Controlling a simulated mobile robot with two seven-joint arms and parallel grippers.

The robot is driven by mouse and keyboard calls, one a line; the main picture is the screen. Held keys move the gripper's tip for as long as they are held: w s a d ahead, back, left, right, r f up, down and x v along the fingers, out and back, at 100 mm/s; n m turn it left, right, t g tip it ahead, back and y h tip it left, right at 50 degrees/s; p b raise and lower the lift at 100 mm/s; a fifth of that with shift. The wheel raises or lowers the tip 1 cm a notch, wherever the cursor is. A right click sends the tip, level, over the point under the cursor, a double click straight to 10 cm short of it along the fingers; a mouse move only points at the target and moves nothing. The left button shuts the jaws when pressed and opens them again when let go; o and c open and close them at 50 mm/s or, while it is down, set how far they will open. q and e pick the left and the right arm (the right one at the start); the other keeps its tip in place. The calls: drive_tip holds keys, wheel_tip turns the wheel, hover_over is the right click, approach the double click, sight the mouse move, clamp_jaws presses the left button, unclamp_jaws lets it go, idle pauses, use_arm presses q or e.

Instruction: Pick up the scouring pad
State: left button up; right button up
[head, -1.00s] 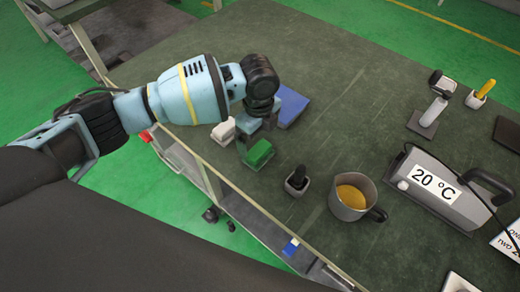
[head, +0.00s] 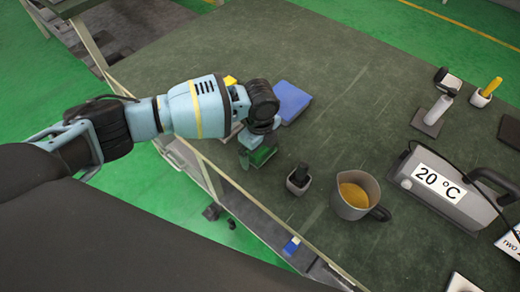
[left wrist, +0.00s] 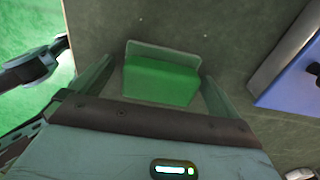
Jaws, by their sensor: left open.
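The scouring pad, a green block with a paler rim, lies on the dark green table (head: 340,75) near its left front edge. In the head view the pad (head: 262,157) shows partly below my left gripper (head: 256,152). In the left wrist view the pad (left wrist: 162,80) sits between the two fingers of the left gripper (left wrist: 155,82), with one finger on each side. The fingers are open. I cannot tell whether they touch the pad. My right gripper is not in view.
A blue block (head: 292,102) lies just behind the gripper. A small dark-topped holder (head: 298,181) and a metal jug (head: 354,196) of yellow liquid stand to the right. The table's middle back is clear.

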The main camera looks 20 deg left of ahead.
use_arm(q)
drive_tip(key=c, duration=1)
drive_tip(key=shift+r, duration=0.15)
drive_tip(key=shift+c, duration=0.2)
wheel_tip(320, 180, up, 10)
drive_tip(key=shift+f+p, duration=0.1)
drive_tip(key=shift+p, duration=0.65)
